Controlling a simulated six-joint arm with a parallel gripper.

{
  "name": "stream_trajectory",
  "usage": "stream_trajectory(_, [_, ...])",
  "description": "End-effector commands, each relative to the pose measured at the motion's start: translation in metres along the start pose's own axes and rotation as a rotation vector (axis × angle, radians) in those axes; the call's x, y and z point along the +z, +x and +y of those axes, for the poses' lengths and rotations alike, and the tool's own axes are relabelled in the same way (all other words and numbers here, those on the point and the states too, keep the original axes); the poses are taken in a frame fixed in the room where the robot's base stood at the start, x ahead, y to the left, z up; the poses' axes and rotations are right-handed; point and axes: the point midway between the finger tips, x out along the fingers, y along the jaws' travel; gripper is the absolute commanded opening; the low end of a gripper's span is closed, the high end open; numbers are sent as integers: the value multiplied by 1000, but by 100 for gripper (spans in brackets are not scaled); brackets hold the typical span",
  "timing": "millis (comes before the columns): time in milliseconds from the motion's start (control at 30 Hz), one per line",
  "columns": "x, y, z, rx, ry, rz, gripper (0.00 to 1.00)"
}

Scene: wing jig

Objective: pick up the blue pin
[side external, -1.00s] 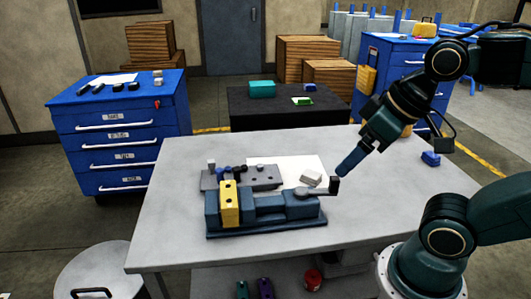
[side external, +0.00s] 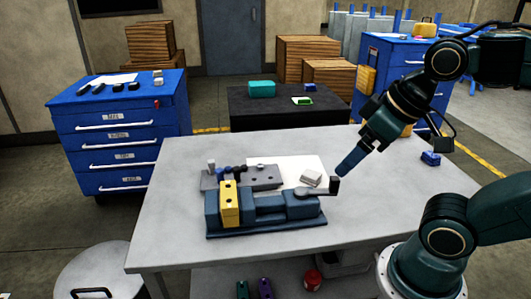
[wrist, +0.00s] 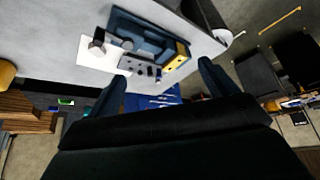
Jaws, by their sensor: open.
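My gripper (side external: 348,163) hangs tilted above the right part of the table, to the right of the vise. In the wrist view its two blue fingers stand wide apart with nothing between them (wrist: 160,84). Small dark blue pin-like pieces (side external: 237,169) show at the left end of a grey block with holes (side external: 263,181), behind the vise. They are too small to tell which is the blue pin. The grey block also shows in the wrist view (wrist: 139,68), beyond the fingertips and apart from them.
The blue vise (side external: 270,205) with a yellow block (side external: 230,205) stands in front of the grey block. A small blue object (side external: 430,158) lies at the table's right. The table's left front (side external: 170,235) is clear.

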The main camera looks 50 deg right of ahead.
Motion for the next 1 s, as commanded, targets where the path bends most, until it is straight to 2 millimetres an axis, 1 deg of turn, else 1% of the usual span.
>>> stream_trajectory(233, [0,0,0,0,0,0,85])
stream_trajectory(367, [0,0,0,0,0,0,59])
stream_trajectory(400, [0,0,0,0,0,0,52])
stream_trajectory(433, [0,0,0,0,0,0,49])
stream_trajectory(767, [-2,0,0,-1,-4,-1,49])
stream_trajectory(867, [-7,-2,-1,-4,-16,-5,49])
stream_trajectory(1000, [-23,-4,-4,-16,-56,-21,49])
